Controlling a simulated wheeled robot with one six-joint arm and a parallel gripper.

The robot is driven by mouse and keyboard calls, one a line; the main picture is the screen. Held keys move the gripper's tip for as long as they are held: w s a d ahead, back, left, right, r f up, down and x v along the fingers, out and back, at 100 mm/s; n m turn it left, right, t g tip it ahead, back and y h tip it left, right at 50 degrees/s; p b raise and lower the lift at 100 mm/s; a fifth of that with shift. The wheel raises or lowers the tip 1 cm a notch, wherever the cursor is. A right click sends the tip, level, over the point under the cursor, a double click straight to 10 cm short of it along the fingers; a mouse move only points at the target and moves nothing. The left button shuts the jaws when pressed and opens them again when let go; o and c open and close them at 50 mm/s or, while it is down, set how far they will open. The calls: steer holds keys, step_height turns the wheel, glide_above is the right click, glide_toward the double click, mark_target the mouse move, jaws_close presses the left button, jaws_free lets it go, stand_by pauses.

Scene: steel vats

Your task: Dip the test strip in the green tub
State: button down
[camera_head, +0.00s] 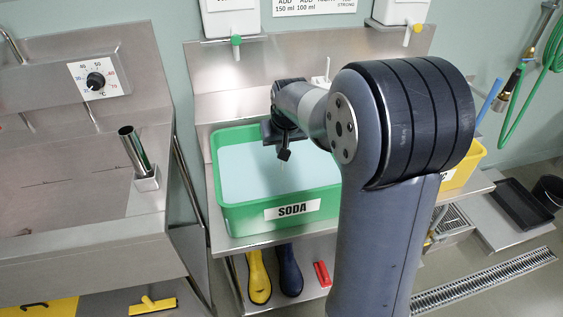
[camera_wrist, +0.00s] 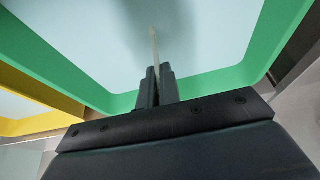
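The green tub (camera_head: 232,211) stands on the steel bench, labelled "SODA" and filled with pale blue liquid (camera_head: 240,165). Its green wall (camera_wrist: 232,75) also shows in the wrist view. My gripper (camera_head: 284,154) is over the tub, pointing down. In the wrist view my gripper (camera_wrist: 155,85) is shut on the thin pale test strip (camera_wrist: 154,45), which sticks out beyond the fingertips over the liquid. In the head view the strip (camera_head: 282,178) is a faint short line below the fingers. I cannot tell whether its tip touches the liquid.
A yellow tub (camera_head: 459,178) stands to the right of the green one, partly behind my arm. A steel sink with an upright pipe (camera_head: 134,150) is at the left. Dispensers (camera_head: 232,18) hang on the wall above. Boots (camera_head: 258,277) stand on the lower shelf.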

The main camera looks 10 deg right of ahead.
steer(key=shift+r+p, duration=2.4)
steer(key=shift+r, duration=1.05)
steer(key=shift+r+p, duration=1.65)
steer(key=shift+r, duration=0.4)
